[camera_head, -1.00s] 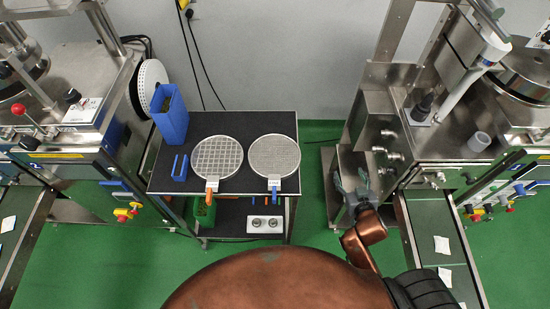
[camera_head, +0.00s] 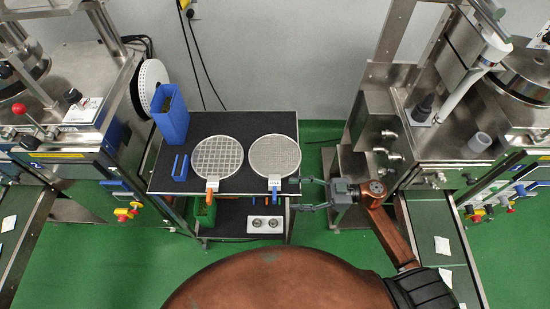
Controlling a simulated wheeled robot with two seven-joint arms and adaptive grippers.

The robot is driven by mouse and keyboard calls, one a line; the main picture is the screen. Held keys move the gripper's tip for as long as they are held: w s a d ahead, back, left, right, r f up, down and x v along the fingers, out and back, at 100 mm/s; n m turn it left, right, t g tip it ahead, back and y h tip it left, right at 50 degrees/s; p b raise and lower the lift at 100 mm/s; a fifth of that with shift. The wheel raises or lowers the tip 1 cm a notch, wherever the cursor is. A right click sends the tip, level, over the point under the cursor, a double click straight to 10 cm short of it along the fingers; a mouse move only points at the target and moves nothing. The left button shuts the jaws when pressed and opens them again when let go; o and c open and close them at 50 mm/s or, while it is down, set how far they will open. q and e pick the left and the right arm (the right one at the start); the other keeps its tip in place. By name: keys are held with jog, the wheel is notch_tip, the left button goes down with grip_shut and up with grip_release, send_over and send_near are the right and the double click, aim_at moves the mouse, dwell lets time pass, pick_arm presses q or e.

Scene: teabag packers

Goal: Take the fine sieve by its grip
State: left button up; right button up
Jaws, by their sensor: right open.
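The fine sieve (camera_head: 274,155) is a round, dense grey mesh disc lying flat on the right of the black cart top. Its blue grip (camera_head: 275,186) points toward me at the cart's front edge, below a small white label. A coarse sieve (camera_head: 217,157) with a wide grid and an orange grip (camera_head: 209,196) lies to its left. My right gripper (camera_head: 296,194) is open, its fingers pointing left, just right of the blue grip near the cart's front right corner. It looks empty and apart from the grip. My left gripper is not in view.
A blue bin (camera_head: 170,114) and a blue bracket (camera_head: 180,168) stand on the cart's left side. A lower shelf holds a white double-socket box (camera_head: 265,224) and a green crate (camera_head: 204,213). Steel packing machines (camera_head: 466,110) with conveyors flank the cart on both sides.

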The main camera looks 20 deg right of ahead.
aim_at(275, 195)
jog(key=x, duration=0.7)
jog(key=shift+s+a+f, duration=0.1)
jog(key=shift+s+a, duration=0.05)
jog(key=shift+a, duration=0.15)
jog(key=shift+c, duration=0.4)
jog(key=c, duration=1.3)
jog(key=shift+c, duration=0.2)
